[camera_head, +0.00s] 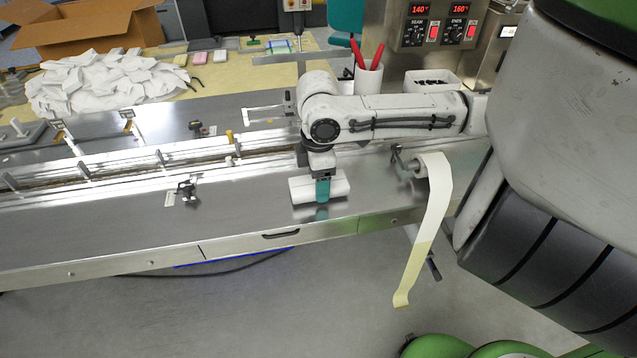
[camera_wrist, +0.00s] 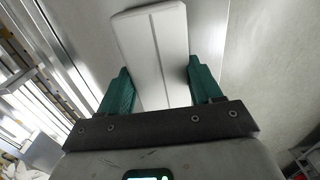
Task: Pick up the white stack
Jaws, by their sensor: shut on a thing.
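The white stack (camera_head: 303,189) is a pale block near the front edge of the steel bench in the head view. In the wrist view the white stack (camera_wrist: 152,48) shows as a long white piece with a dark seam line down its length. My gripper (camera_head: 322,190) points down over the stack. Its teal fingers are shut on the stack, one on each side of it, as the wrist view (camera_wrist: 157,85) also shows. I cannot tell whether the stack is touching the bench or just above it.
A long conveyor channel (camera_head: 120,168) runs behind the stack. A film roll (camera_head: 433,180) with a hanging strip stands to the right. A pile of white packets (camera_head: 100,85), a cardboard box (camera_head: 85,28) and a cup with red-handled tools (camera_head: 368,78) are farther back.

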